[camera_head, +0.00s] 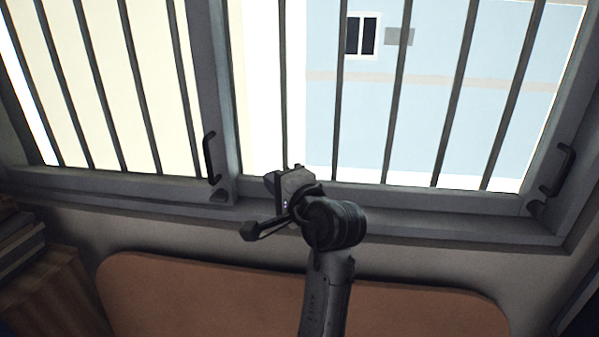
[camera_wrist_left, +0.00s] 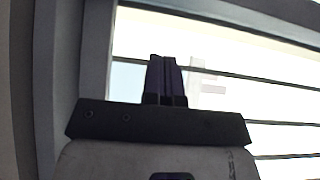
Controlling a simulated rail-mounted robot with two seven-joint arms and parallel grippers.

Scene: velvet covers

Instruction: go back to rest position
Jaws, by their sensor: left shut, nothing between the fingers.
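My left gripper (camera_head: 273,181) is raised in front of the barred window in the head view, near the lower frame. Its arm comes up from the bottom middle. In the left wrist view the two dark fingers (camera_wrist_left: 164,76) stand close together, with nothing between them. They point toward the window bars and the bright glass. I cannot tell how far the fingertips are from the bars. My right gripper is in neither view.
The window frame (camera_head: 400,205) has a handle (camera_head: 209,157) left of my gripper and another handle (camera_head: 563,170) at the far right. A brown padded headboard (camera_head: 200,295) stands below. A wooden cabinet (camera_head: 60,297) with stacked books (camera_head: 20,240) is at lower left.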

